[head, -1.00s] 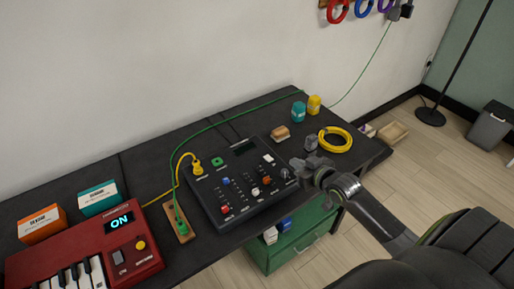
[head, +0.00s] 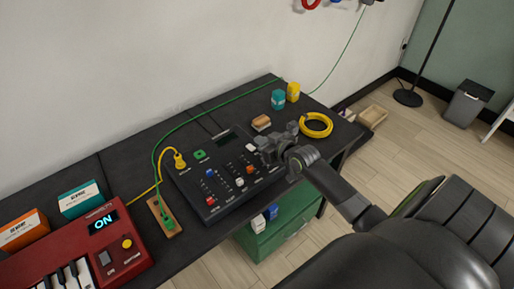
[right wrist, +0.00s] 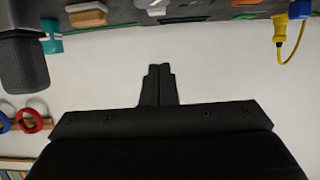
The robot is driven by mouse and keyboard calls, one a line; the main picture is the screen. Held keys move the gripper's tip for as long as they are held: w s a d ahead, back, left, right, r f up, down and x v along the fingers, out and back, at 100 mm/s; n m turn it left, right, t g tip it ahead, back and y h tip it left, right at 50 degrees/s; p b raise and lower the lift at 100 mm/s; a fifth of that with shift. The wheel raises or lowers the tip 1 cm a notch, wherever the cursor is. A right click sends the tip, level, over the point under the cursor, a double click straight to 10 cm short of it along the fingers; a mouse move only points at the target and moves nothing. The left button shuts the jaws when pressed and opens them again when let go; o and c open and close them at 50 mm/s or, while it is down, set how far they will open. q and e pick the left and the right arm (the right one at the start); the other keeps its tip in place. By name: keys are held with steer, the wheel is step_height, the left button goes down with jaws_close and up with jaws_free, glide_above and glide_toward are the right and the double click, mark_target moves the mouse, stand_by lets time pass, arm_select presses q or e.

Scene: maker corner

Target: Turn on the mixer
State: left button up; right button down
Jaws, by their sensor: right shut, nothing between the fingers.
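The mixer (head: 196,187) is a dark box on the black table, with rows of coloured sliders and knobs. Its small screen (head: 223,139) looks dark. A white switch (head: 251,147) sits near its right back edge; a white piece also shows at the top of the right wrist view (right wrist: 155,9). My right gripper (head: 264,148) is just right of the white switch, over the mixer's right side. Its fingers (right wrist: 158,70) are together and empty. I cannot tell whether it touches the mixer. My left gripper is not in view.
A red keyboard (head: 70,245) reading ON stands at left. A yellow plug (head: 179,160) and green cable (head: 160,160) are at the mixer's left. A wooden-topped block (head: 261,123), yellow cable coil (head: 316,125), and teal (head: 278,99) and yellow (head: 293,91) jars stand behind the gripper.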

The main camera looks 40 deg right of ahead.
mark_target(251, 147)
steer(key=x, duration=0.3)
step_height(251, 147, down, 3)
steer(key=shift+r, duration=0.25)
steer(key=shift+s+f+b, duration=0.2)
steer(key=shift+f+b, duration=0.2)
steer(key=shift+f, duration=0.35)
steer(key=shift+s+f+b, duration=0.1)
steer(key=shift+f+b, duration=0.45)
steer(key=shift+b, duration=0.15)
steer(key=shift+r, duration=0.2)
steer(key=shift+r+p, duration=0.8)
steer(key=shift+p, duration=0.05)
